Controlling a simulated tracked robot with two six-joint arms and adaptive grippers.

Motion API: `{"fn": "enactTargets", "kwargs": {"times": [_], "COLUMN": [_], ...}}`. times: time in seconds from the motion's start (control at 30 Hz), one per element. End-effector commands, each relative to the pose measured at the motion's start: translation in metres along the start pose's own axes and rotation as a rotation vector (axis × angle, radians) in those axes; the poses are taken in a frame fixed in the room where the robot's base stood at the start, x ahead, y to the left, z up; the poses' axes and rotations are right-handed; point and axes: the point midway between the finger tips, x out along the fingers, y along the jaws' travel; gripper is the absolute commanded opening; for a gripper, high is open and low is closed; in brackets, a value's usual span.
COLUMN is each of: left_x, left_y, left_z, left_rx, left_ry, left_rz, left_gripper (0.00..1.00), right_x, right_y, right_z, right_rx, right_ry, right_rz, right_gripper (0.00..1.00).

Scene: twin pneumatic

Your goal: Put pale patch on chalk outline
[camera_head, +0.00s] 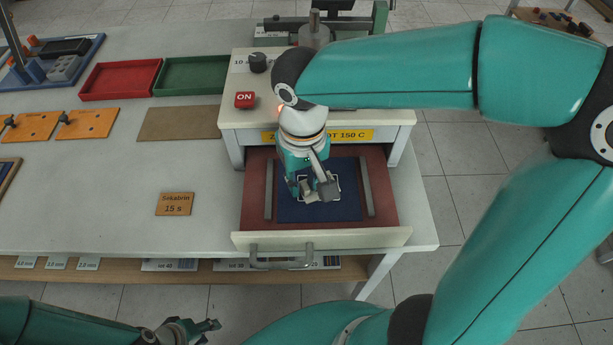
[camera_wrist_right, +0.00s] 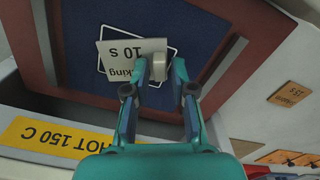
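The pale patch (camera_wrist_right: 121,60), printed with "10 s", lies over the dark blue cloth (camera_head: 290,210) in the open drawer. A white chalk outline (camera_wrist_right: 170,28) shows on the cloth; the patch covers part of it and sits turned against its sides. My right gripper (camera_wrist_right: 159,69) is over the cloth with its fingers closed around a pale grey knob-like piece at the patch's edge. Whether the patch touches the cloth is not clear. In the head view my right gripper (camera_head: 316,192) hides most of the patch. My left gripper (camera_head: 208,329) is open and empty, low in front of the table.
The drawer (camera_head: 255,225) has a red-brown floor, grey side bars and a front handle. Above it is the press with a red ON button (camera_head: 245,100) and a yellow hot label (camera_head: 350,135). Red tray (camera_head: 120,80), green tray (camera_head: 190,76) and orange plates (camera_head: 88,124) stand left.

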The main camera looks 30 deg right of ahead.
Motion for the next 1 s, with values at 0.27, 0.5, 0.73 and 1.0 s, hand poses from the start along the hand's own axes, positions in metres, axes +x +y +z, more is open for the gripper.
{"fn": "enactTargets", "kwargs": {"times": [0.27,0.5,0.73,1.0], "left_x": [0.000,-0.003,-0.008,-0.013], "left_y": [0.000,0.001,0.003,0.005], "left_z": [0.000,0.000,0.000,0.000], "left_rx": [0.000,0.000,0.000,0.000], "left_ry": [0.000,0.000,0.000,0.000], "left_rz": [0.000,0.000,0.000,0.000], "left_gripper": [0.40,0.40,0.40,0.40], "right_x": [0.000,-0.013,-0.054,-0.105], "right_y": [0.000,0.000,0.000,0.000], "right_z": [0.000,-0.001,-0.001,0.000], "right_rx": [0.001,0.002,0.001,0.002], "right_ry": [0.000,0.004,0.006,0.004], "right_rz": [0.000,-0.002,-0.003,-0.003], "right_gripper": [0.37,0.37,0.37,0.37]}}
